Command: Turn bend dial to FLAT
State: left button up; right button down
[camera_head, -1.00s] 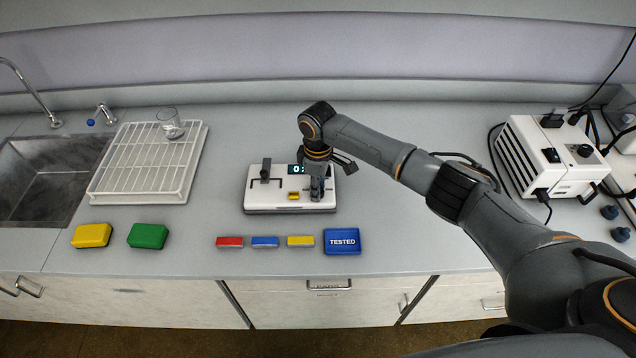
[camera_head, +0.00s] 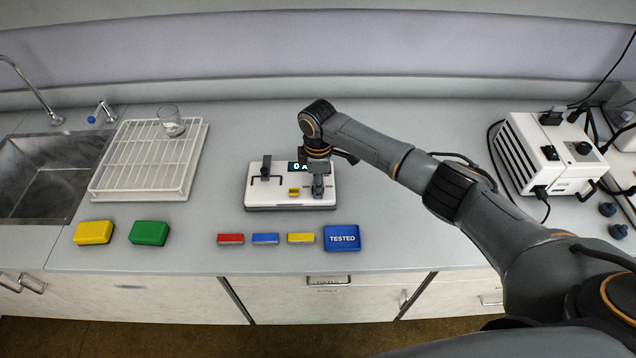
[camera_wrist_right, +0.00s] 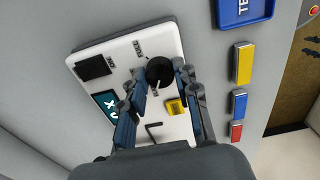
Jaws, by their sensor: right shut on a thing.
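The white device (camera_head: 262,201) with the bend dial sits on the bench in the middle of the head view. The black round dial (camera_wrist_right: 159,72) shows in the right wrist view, with marks printed around it that are too small to read surely. My right gripper (camera_head: 318,188) is over the right part of the device. In the right wrist view its fingers (camera_wrist_right: 162,82) are shut on the dial from both sides. A small display (camera_wrist_right: 108,104) and a yellow button (camera_wrist_right: 175,107) are beside the gripper. My left gripper is not in view.
A blue TESTED tray (camera_head: 342,238) and red, blue and yellow blocks (camera_head: 265,239) lie in front of the device. A white rack (camera_head: 150,160) with a glass (camera_head: 171,121) stands left. A white box (camera_head: 548,155) with cables stands right.

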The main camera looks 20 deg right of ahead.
jog(key=c, duration=1)
grip_release()
jog(key=shift+r, duration=0.1)
notch_tip(320, 180, up, 12)
jog(key=shift+f, duration=0.1)
